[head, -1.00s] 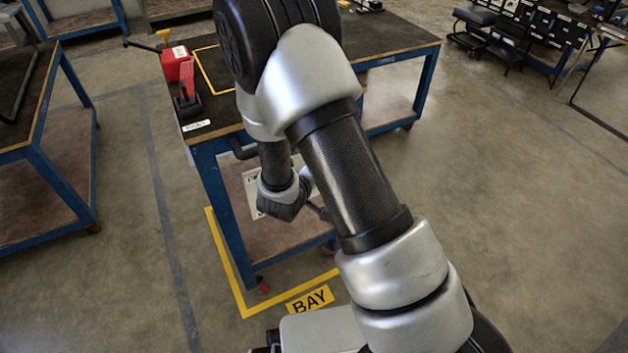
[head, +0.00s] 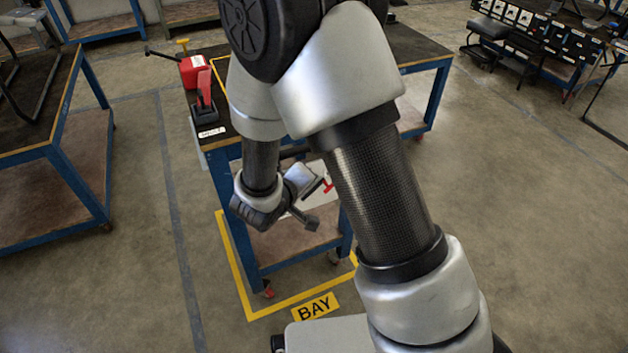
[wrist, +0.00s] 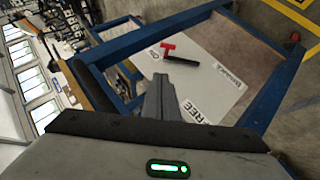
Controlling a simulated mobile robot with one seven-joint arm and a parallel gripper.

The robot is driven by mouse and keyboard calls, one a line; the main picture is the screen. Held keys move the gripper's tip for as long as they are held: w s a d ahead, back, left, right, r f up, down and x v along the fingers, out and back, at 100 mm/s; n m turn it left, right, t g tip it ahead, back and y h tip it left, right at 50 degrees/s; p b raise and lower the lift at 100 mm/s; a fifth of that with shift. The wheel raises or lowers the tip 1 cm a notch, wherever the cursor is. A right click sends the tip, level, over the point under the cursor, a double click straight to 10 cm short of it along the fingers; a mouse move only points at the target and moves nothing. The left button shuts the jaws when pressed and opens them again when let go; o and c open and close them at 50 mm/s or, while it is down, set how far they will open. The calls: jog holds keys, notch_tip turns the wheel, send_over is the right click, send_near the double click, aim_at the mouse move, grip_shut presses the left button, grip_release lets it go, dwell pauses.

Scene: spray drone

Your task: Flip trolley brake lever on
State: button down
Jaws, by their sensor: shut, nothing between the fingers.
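The trolley's brake lever is a black bar with a red T-shaped handle (wrist: 168,50), lying over a white panel (wrist: 215,62) in the wrist view. In the head view, the red handle (head: 328,186) shows beside my wrist. A "FREE" label (wrist: 196,112) is on the panel. Two other labels, one near the handle and one at right (wrist: 231,79), are too small to read surely. My gripper (wrist: 168,82) is shut and empty, its tips appearing just below the handle in the wrist view. In the head view my gripper (head: 312,224) is by the trolley's near end. Contact with the lever cannot be told.
The trolley's blue frame (head: 232,212) surrounds the panel. On its black top stand a red lever device (head: 205,90) and a red can (head: 192,70). A yellow-outlined bay marked "BAY" (head: 315,307) is on the floor. Another blue table (head: 65,165) stands at left, with open floor between.

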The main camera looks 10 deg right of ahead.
jog(key=shift+v, duration=1.25)
